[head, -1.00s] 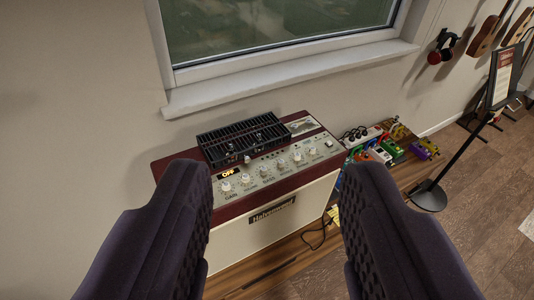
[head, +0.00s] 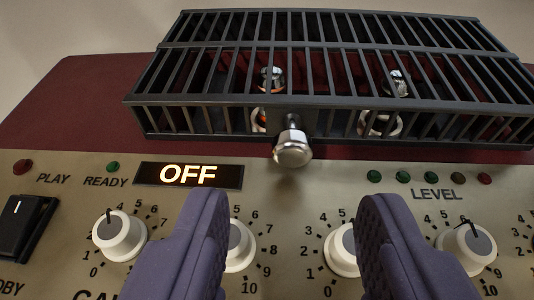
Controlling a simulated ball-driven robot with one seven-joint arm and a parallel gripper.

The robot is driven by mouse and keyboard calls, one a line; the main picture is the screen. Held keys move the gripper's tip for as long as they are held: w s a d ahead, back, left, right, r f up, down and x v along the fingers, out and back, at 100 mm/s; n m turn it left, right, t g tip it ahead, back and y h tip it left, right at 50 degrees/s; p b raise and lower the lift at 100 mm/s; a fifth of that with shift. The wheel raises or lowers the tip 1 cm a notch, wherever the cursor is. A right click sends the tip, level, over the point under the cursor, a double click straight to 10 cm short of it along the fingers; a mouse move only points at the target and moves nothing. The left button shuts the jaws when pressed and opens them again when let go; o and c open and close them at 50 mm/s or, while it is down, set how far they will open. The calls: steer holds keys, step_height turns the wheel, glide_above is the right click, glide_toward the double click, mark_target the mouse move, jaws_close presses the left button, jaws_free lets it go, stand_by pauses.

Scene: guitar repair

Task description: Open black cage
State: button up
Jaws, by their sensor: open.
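The black cage (head: 330,55) is a barred metal cover on top of the amplifier, and it is shut. A round silver knob (head: 293,148) sticks out from the middle of its front side. Tubes show dimly between the bars. My gripper (head: 292,205) is open and empty, with its two purple padded fingers in front of the amplifier panel. The fingertips are below the knob in the picture, one to each side of it, and do not appear to touch it.
The amplifier panel (head: 325,180) has several white dials, one at the left (head: 120,236), a lit OFF display (head: 189,174) and a black switch (head: 27,225). The dark red amplifier top (head: 75,100) is bare left of the cage.

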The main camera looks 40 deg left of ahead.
mark_target(293, 153)
steer(key=b+x, duration=0.1)
steer(key=x, duration=0.3)
steer(key=shift+w+a+f+b, duration=0.1)
steer(key=shift+w+f+b, duration=0.15)
steer(key=shift+b, duration=0.05)
steer(key=shift+w+a, duration=0.25)
steer(key=shift+w, duration=0.15)
jaws_close()
